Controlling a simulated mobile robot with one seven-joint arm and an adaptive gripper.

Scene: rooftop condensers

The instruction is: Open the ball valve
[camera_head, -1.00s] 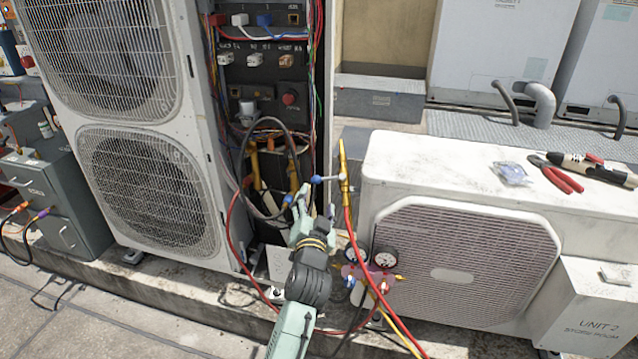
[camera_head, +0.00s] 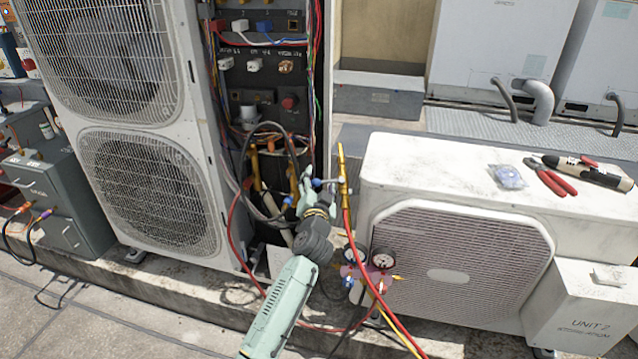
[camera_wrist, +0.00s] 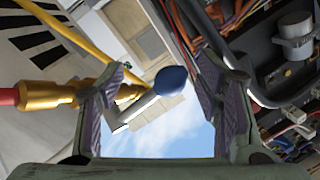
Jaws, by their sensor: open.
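The ball valve (camera_head: 343,172) is an upright brass fitting on the red hose, left of the white unit. Its short metal lever (camera_head: 331,181) points left and ends in a blue knob (camera_head: 317,183). In the wrist view the brass body (camera_wrist: 50,95) is at the left, and the lever slants up to the blue knob (camera_wrist: 171,80). My gripper (camera_head: 307,192) is at the knob's lower left in the head view. In the wrist view its open fingers (camera_wrist: 166,95) stand either side of the knob, with gaps showing; the jaws are not closed on it.
The tall condenser (camera_head: 150,190) with its open wiring bay (camera_head: 260,75) is close on the left. The white unit (camera_head: 455,160) is on the right, with red-handled pliers (camera_head: 552,180) on top. A gauge manifold (camera_head: 370,270) and hoses hang below the valve.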

